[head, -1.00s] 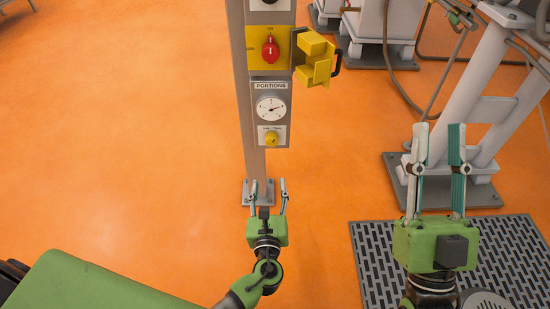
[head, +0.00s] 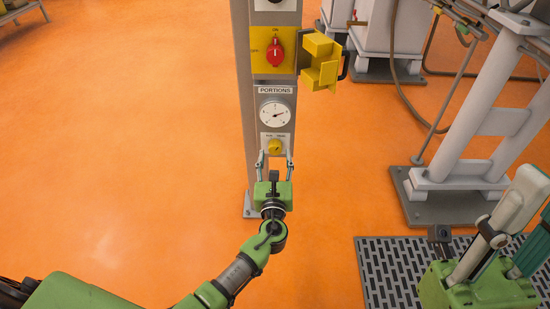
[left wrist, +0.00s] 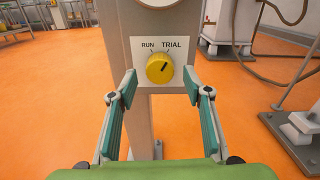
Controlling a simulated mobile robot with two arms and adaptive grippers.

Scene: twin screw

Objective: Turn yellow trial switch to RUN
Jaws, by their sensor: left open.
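The yellow switch (head: 275,147) sits on a small plate low on the grey post, under the PORTIONS dial. In the left wrist view the yellow knob (left wrist: 159,68) has RUN printed at its upper left and TRIAL at its upper right. Its dark pointer mark tilts to the upper right, toward TRIAL. My left gripper (head: 275,163) is open just below and in front of the switch. In the left wrist view its two fingers (left wrist: 160,92) stand on either side of the knob, apart from it. My right gripper (head: 512,240) is at the lower right, empty, with its fingers apart.
The PORTIONS dial (head: 273,114) and a red rotary switch (head: 275,53) on a yellow plate are above. An open yellow cover (head: 320,62) juts out right of the post. White machine legs (head: 480,150) stand at the right. The orange floor at the left is clear.

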